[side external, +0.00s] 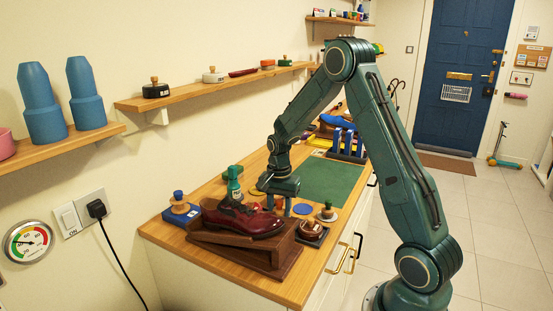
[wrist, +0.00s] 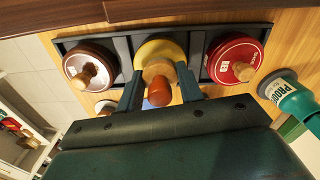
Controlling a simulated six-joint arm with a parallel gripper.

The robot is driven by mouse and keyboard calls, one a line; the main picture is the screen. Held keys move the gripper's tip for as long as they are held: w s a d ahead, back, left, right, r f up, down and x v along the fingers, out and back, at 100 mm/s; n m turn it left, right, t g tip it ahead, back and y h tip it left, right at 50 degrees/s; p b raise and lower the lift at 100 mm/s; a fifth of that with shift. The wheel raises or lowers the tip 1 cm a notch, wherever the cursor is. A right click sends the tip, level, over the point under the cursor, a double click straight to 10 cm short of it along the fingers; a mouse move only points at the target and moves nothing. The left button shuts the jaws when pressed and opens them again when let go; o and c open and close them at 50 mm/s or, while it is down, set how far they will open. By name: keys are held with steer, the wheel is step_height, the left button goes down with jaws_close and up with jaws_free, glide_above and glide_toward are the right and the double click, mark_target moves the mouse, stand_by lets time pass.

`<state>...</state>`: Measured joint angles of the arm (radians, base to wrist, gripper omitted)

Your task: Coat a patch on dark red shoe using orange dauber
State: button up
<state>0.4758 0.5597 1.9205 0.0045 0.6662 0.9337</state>
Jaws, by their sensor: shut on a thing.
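The dark red shoe (side external: 242,217) rests on a brown wooden stand (side external: 232,247) at the front of the bench in the side view. My gripper (side external: 283,207) is low, just behind the shoe's toe. In the wrist view my gripper (wrist: 159,88) is shut on the orange dauber (wrist: 158,93), with a finger on each side of it. The dauber has an orange knob and a pale wooden part. It stands over the yellow middle piece (wrist: 158,47) of a dark tray (wrist: 197,39). Its lower end is hidden.
A brown tin (wrist: 90,64) and a red tin (wrist: 234,58) flank the dauber in the tray. A green bottle (side external: 235,184) stands behind the shoe, and a blue-knobbed piece (side external: 179,206) to its left. A green mat (side external: 330,181) lies clear further back.

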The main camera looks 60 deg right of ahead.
mark_target(279, 200)
steer(key=shift+f, duration=0.35)
stand_by(0.8)
steer(key=shift+r, duration=0.15)
steer(key=shift+r, duration=3.35)
steer(key=shift+w, duration=0.1)
